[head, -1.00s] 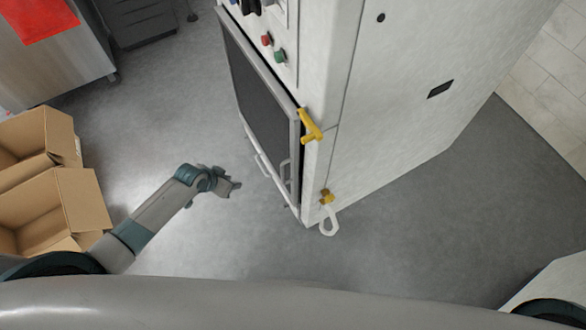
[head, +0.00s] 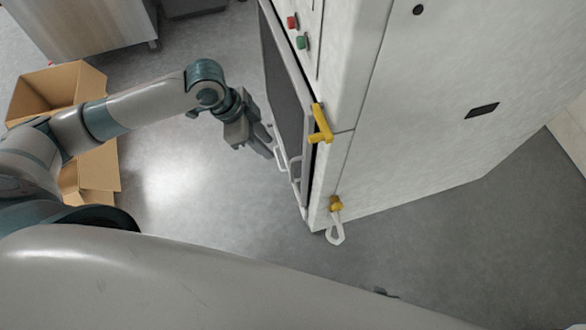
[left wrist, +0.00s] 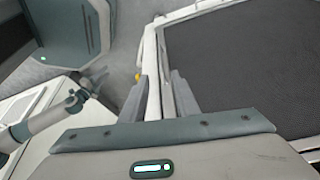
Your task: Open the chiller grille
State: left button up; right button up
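The chiller grille (head: 285,85) is a dark mesh panel in a pale grey frame, low on the front of the white cabinet. Two pale bar handles, one of them this handle (head: 281,157), stand out near its lower end. My left gripper (head: 270,148) is at these handles. In the left wrist view its fingers (left wrist: 160,95) are apart, with a pale bar (left wrist: 151,65) between them; I cannot tell whether they touch it. The mesh (left wrist: 245,65) fills the right side there. My right gripper (left wrist: 96,79) shows small in the left wrist view; its opening is unclear.
The white cabinet (head: 400,130) carries a yellow lever (head: 321,124) and a yellow valve (head: 336,203) with a white loop. Red and green buttons sit above the grille. Cardboard boxes (head: 88,85) stand at the left. The grey floor (head: 210,195) before the cabinet is clear.

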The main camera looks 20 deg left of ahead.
aim_at(292, 170)
pick_arm(q)
jog(key=shift+f, duration=0.15)
jog(key=x, duration=1.7)
jog(key=shift+w+d, duration=0.15)
jog(key=shift+w, duration=0.05)
grip_shut()
